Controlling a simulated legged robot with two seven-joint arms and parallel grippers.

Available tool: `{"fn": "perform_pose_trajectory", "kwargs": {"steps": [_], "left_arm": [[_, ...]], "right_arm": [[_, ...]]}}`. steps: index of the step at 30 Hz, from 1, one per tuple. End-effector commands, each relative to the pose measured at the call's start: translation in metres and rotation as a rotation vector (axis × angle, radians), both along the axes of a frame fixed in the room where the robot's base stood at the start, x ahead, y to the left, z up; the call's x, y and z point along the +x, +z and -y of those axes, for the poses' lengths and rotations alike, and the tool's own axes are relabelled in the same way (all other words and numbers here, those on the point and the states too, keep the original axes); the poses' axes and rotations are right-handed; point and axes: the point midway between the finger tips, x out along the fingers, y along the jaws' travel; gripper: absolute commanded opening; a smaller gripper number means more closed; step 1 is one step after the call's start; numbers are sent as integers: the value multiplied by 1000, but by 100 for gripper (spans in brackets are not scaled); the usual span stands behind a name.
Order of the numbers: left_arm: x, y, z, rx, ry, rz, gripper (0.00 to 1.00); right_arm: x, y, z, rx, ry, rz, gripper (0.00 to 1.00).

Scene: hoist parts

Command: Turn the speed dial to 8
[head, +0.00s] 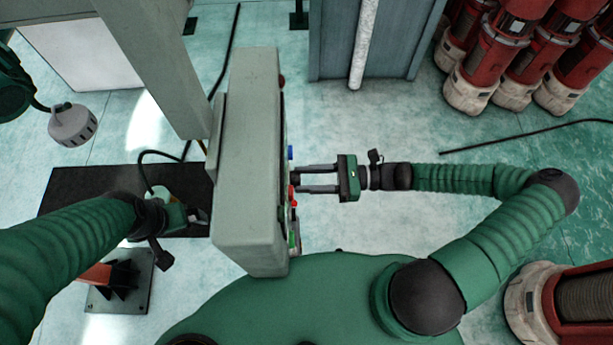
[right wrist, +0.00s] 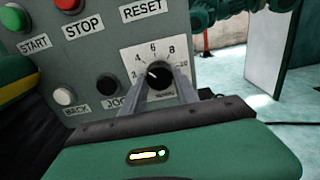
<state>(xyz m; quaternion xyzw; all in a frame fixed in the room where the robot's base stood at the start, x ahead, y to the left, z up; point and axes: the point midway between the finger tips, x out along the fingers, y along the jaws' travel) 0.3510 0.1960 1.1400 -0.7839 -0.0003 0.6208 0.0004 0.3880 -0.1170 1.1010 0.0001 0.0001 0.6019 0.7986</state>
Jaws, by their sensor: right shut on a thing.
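The speed dial is a black knob (right wrist: 157,74) on a white square plate (right wrist: 168,51) marked with numbers including 4, 6 and 8. Its white pointer mark points up and left, at about the low numbers, left of the 4. My right gripper (right wrist: 165,88) is shut on the knob, one finger on each side. In the head view my right gripper (head: 292,180) reaches the right face of the grey control box (head: 248,150); the dial is hidden there. My left gripper (head: 200,216) is left of the box, partly hidden, and its jaws are unclear.
Near the dial are a green START button (right wrist: 14,17), a red STOP button (right wrist: 68,4), a white BACK button (right wrist: 63,96) and a black button (right wrist: 107,85). Red and white canisters (head: 478,70) stand at the back right.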

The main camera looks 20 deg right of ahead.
Motion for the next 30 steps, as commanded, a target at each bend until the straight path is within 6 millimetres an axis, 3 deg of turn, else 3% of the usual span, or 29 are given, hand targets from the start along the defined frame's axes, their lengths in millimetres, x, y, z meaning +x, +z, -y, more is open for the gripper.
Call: {"fn": "perform_pose_trajectory", "kwargs": {"steps": [14,30], "left_arm": [[0,15,0,0,0,0,100],[0,49,0,0,0,0,100]], "right_arm": [[1,3,0,34,-2,-122,0],[1,4,0,167,-2,-584,0]]}}
